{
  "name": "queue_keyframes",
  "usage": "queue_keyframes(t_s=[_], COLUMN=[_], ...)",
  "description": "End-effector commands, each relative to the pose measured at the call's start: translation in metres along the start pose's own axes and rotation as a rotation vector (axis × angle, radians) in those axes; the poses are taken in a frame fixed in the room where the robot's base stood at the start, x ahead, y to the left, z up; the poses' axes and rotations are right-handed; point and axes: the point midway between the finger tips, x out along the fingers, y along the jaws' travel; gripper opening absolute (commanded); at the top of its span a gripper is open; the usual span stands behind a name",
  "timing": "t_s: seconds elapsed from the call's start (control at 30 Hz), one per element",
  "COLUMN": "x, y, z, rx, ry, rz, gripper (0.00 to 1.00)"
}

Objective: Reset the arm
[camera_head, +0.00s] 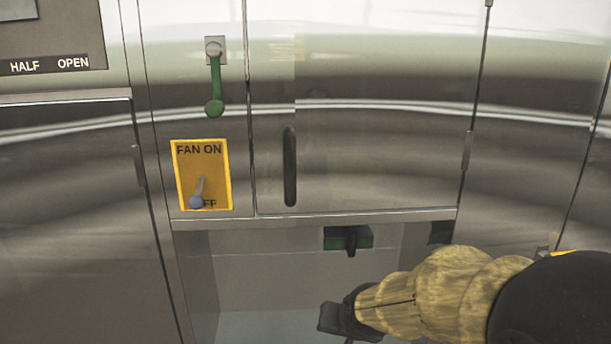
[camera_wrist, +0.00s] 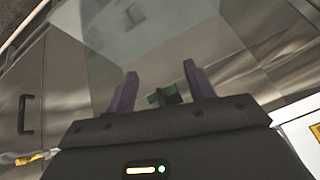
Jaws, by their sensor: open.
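My arm, in a tan cover, reaches in from the lower right of the head view. My gripper (camera_head: 332,322) is at its end, near the bottom edge, below and in front of the recess under the steel panels. In the wrist view my gripper (camera_wrist: 160,92) shows two purple-grey fingers standing well apart, with nothing held between them. A small green block with a black knob (camera_wrist: 164,97) shows beyond and between the fingers, apart from them as far as I can tell. In the head view the green block (camera_head: 366,240) sits under the panel edge, above my gripper.
A yellow FAN ON/OFF plate (camera_head: 219,180) has its switch lever pointing down towards OFF. Above it a green-handled lever (camera_head: 214,85) hangs down. A steel door (camera_head: 380,160) has a dark vertical handle slot.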

Motion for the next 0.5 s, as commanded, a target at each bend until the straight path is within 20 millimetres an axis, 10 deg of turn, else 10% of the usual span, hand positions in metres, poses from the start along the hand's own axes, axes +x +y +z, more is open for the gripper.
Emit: queue_keyframes(t_s=[0.2, 0.5], x=[-0.01, -0.015], y=[0.067, 0.112], z=[0.068, 0.135], rx=[-0.104, -0.184], ry=[-0.196, -0.369], rz=[0.113, 0.164], gripper=[0.53, 0.53])
